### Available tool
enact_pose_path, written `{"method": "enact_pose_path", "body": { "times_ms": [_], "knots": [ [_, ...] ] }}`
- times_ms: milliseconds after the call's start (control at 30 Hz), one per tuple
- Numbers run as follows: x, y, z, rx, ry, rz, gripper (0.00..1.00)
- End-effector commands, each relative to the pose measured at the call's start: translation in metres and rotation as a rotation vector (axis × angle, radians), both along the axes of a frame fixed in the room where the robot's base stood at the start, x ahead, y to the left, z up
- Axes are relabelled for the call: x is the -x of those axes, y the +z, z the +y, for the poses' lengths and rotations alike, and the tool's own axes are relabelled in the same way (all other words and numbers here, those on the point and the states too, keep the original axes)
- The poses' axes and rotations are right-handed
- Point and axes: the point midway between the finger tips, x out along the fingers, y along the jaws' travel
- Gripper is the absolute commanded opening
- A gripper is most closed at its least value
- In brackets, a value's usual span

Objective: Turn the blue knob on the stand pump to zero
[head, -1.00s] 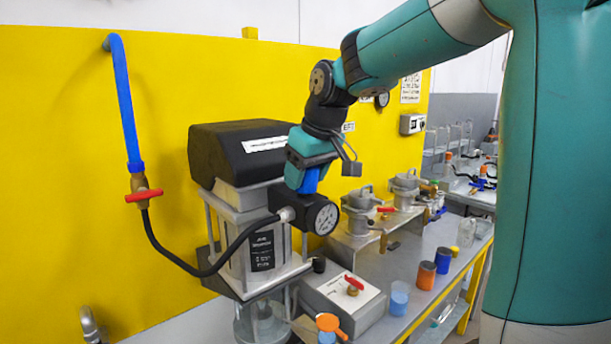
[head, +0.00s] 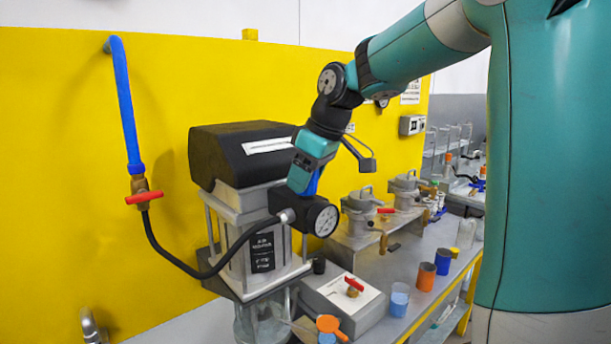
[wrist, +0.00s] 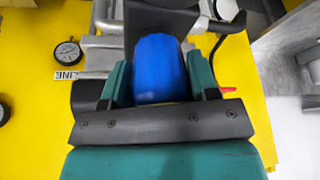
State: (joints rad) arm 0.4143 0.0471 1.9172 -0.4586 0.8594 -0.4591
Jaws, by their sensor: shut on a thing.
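The blue knob (wrist: 160,68) is a rounded blue cylinder standing between my two teal fingers in the wrist view. In the head view only a thin strip of it (head: 313,183) shows under my gripper (head: 306,182). My gripper, which also shows in the wrist view (wrist: 160,82), is shut on the knob from above. The knob sits on top of a black block with a round dial gauge (head: 326,221). The block is beside a grey stand unit (head: 240,185) with a black hood. The gauge reading and any mark on the knob are too small or hidden to read.
A black hose (head: 185,262) runs from the block to a red-handled valve (head: 144,198) on a blue pipe. Below on the bench are a grey box with a red lever (head: 354,283), an orange ladle (head: 331,326) and several coloured beakers. A yellow wall stands behind.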

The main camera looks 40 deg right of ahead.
Motion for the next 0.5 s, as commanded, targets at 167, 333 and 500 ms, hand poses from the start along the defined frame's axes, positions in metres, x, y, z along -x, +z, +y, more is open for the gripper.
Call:
{"method": "enact_pose_path", "body": {
  "times_ms": [167, 333, 500],
  "knots": [
    [-0.0004, 0.0010, 0.0000, 0.002, 0.002, -0.003, 0.57],
    [-0.0003, 0.0007, 0.0000, 0.001, 0.001, -0.003, 0.79],
    [-0.0002, 0.0004, 0.0001, 0.001, 0.001, -0.001, 0.79]
  ]
}}
